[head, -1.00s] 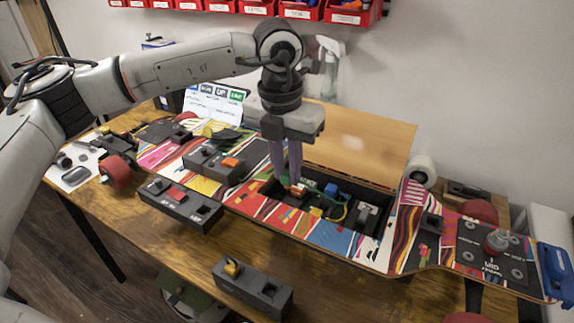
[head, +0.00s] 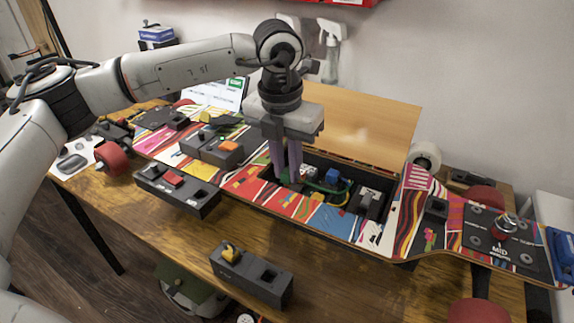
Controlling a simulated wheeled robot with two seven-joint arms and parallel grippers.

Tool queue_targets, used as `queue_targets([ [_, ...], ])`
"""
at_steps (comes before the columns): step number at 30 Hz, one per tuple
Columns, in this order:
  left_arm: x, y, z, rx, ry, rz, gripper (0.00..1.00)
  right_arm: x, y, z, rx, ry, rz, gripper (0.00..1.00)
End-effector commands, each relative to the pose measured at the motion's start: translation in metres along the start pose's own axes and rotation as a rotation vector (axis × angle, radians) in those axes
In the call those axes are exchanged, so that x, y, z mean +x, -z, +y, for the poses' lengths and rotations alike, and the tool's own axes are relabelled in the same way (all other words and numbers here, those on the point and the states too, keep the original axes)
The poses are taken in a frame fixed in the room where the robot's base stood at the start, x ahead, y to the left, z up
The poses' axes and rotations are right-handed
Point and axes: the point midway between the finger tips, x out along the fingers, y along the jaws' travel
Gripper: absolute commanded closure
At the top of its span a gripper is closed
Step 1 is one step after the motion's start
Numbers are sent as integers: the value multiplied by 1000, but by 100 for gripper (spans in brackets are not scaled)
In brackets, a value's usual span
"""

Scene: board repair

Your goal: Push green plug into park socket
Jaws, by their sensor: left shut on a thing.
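My left gripper (head: 288,181) points straight down into the open bay (head: 268,190) of the patterned skateboard deck. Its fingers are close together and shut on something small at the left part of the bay. The held piece is almost wholly hidden by the fingertips; a green wire (head: 322,188) runs right from beside them, so it seems to be the green plug. A blue part (head: 332,177) and a dark block (head: 369,202) sit further right in the bay. I cannot make out which socket is the park socket. My right gripper is not in view.
Dark socket blocks with a red piece (head: 172,181), an orange piece (head: 229,147) and a yellow piece (head: 230,252) stand left of and in front of the bay. A wooden panel (head: 365,135) rises behind it. Wheels flank the deck.

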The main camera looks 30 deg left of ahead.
Motion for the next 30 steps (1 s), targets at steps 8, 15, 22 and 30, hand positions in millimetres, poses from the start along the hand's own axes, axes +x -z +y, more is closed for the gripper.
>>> queue_targets([
  [8,1,0,0,0,0,0,100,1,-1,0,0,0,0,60],
  [15,6,1,0,0,0,0,100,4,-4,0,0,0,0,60],
  [22,10,2,0,0,0,0,100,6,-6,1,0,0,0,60],
  [30,15,2,0,0,-1,0,100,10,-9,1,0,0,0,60],
])
